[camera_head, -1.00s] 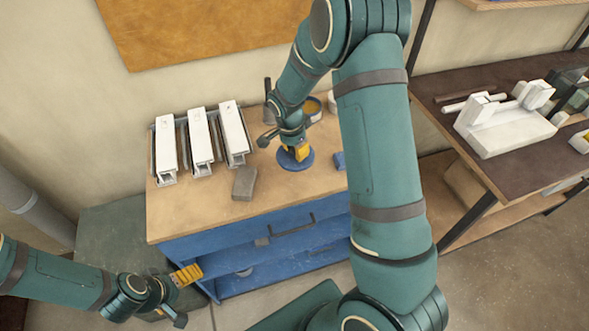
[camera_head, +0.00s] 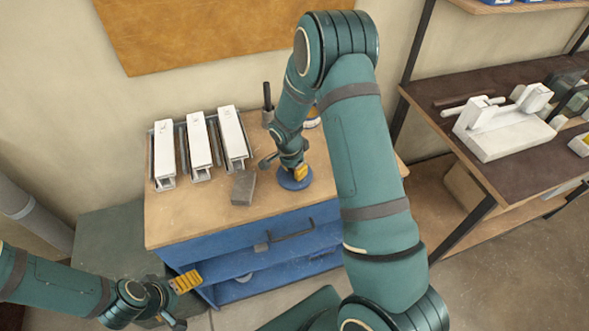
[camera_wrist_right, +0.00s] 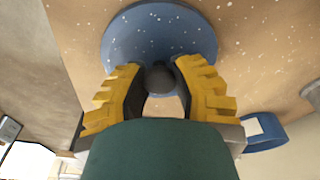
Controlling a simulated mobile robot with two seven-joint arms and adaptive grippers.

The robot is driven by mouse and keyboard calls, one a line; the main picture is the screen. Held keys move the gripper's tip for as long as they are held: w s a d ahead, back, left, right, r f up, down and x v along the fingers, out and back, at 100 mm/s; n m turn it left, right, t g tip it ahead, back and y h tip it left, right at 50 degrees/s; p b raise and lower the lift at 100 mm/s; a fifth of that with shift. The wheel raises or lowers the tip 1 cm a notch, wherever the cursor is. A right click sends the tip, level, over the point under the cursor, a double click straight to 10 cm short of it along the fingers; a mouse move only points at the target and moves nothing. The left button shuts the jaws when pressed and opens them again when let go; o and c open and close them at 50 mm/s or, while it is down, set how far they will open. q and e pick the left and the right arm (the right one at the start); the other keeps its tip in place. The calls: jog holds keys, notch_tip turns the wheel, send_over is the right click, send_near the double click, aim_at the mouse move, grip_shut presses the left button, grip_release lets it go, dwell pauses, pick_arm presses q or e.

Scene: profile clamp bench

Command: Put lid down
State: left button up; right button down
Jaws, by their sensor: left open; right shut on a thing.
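The lid is a round blue disc with a dark knob. In the head view the lid (camera_head: 294,182) is over the front part of the wooden bench top, right of a grey block. My right gripper (camera_head: 301,172) is above it. In the right wrist view the yellow fingers of my right gripper (camera_wrist_right: 158,85) are shut on the knob of the lid (camera_wrist_right: 150,35). I cannot tell whether the lid touches the bench top. My left gripper (camera_head: 187,281) is open and empty, low in front of the bench at the left.
Several white clamps (camera_head: 199,145) stand at the bench's back left. A grey block (camera_head: 243,187) lies near the lid. A can (camera_head: 311,118) and a dark upright tool (camera_head: 267,101) stand behind my right arm. Bare bench top (camera_head: 200,218) lies front left.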

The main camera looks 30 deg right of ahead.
jog(key=c, duration=0.8)
grip_release()
